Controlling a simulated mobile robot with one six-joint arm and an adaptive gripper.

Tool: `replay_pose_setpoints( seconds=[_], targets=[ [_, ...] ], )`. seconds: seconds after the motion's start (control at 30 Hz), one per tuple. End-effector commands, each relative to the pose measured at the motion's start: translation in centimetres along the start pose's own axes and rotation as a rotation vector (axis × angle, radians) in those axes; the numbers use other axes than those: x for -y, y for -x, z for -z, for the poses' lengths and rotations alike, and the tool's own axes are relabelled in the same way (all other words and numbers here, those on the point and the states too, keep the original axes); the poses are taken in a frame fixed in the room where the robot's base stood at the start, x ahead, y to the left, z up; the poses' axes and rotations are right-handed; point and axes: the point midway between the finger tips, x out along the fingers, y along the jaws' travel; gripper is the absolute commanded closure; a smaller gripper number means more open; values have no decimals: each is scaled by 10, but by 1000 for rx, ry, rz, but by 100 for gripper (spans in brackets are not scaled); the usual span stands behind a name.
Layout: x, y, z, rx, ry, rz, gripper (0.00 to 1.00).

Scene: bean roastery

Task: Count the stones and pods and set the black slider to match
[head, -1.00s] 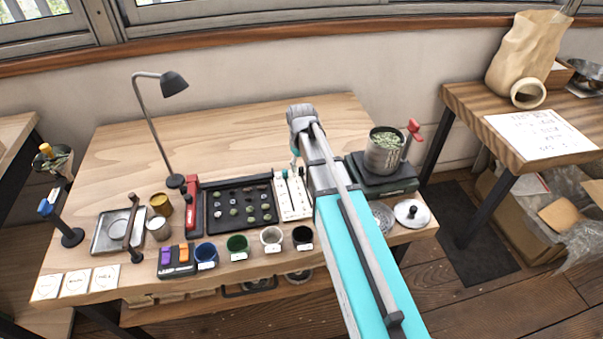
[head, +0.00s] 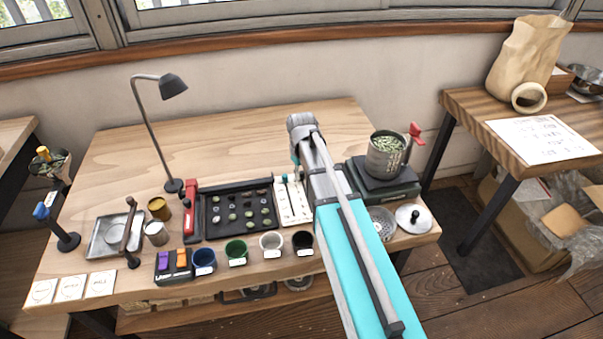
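A dark sorting tray (head: 212,230) lies at the middle of the table, with several small pale green and dark pieces (head: 249,214) spaced out in it. They are too small here to tell stones and pods apart. A white slider panel (head: 286,207) stands against the tray's right side, with dark marks along it. A teal piece (head: 282,178) shows at its far end; I cannot make out a black slider. My gripper (head: 297,168) is at the far right end of the panel, mostly hidden behind my arm, so its fingers cannot be made out.
Blue, green, white and black cups (head: 236,250) line the front edge. A scale with a pot of green beans (head: 387,157) stands right of my arm. A lamp (head: 172,86) and a red-handled tool (head: 190,207) stand left of the tray. The back of the table is clear.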

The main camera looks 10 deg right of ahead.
Motion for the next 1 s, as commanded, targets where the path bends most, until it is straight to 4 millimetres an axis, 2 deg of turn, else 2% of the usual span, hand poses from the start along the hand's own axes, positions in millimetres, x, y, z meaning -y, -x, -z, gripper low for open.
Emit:
replay_pose_setpoints(
  seconds=[0.03, 0.07, 0.37, 0.47, 0.8, 1.0],
  targets=[
    [0, 0, 0, 0, 0, 0, 96],
    [0, 0, 0, 0, 0, 0, 100],
    [1, 0, -3, 0, 0, 0, 100],
    [4, 0, -12, 0, 0, 0, 100],
    [28, 0, -68, 0, 0, 0, 100],
    [32, 0, -79, 0, 0, 0, 100]
  ],
)
